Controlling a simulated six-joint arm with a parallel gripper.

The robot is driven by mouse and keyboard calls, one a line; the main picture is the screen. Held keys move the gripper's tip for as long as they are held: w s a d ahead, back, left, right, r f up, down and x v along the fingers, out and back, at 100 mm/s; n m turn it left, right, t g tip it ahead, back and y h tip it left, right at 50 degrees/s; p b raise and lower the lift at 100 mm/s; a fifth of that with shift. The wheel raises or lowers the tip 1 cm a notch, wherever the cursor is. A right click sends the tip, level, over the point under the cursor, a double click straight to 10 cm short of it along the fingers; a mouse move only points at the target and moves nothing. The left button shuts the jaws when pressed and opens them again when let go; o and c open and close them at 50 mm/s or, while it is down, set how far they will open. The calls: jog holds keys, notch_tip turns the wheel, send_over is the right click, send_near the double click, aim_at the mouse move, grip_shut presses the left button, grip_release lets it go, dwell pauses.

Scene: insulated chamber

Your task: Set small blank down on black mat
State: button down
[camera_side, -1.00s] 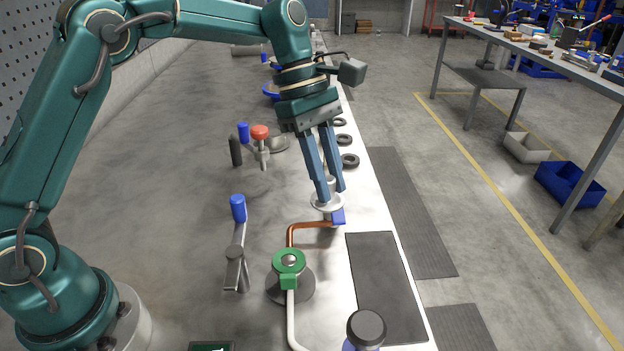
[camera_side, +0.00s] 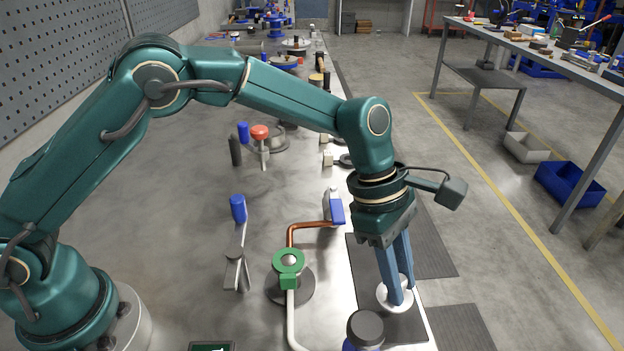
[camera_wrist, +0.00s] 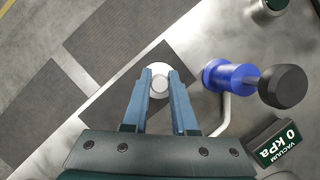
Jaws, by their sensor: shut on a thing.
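The small blank (camera_side: 382,294) is a pale round disc; its raised centre shows in the wrist view (camera_wrist: 159,85). My gripper (camera_side: 402,297), with blue fingers, is shut on the blank. The fingertips (camera_wrist: 159,80) stand on either side of its raised centre. The black mat (camera_side: 365,262) is a dark rectangle on the white bench, and also shows in the wrist view (camera_wrist: 181,62). The blank is over the front right part of the mat, within its outline in the side view. I cannot tell whether it touches the mat or hangs just above it.
A blue valve with a black knob (camera_side: 366,328) stands close to the mat's front left edge. A green ring fitting (camera_side: 289,261) with copper and white pipes is to the left. A blue-and-grey block (camera_side: 334,207) sits behind the mat. The bench's right edge is near the mat.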

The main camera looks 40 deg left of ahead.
jog(key=shift+f, duration=1.65)
jog(key=shift+f, duration=0.1)
jog(key=c, duration=0.7)
grip_release()
jog(key=v, duration=1.2)
jog(key=s+a+r+m+t+y, duration=0.25)
jog(key=s+a+r+m, duration=0.35)
jog(key=a+m, duration=0.3)
jog(key=s+a+f+m+t+y, duration=0.2)
jog(key=s+a+f+m+t, duration=0.1)
jog(key=s+a+m, duration=0.6)
jog(key=shift+s+a, duration=0.2)
jog(key=shift+s, duration=0.3)
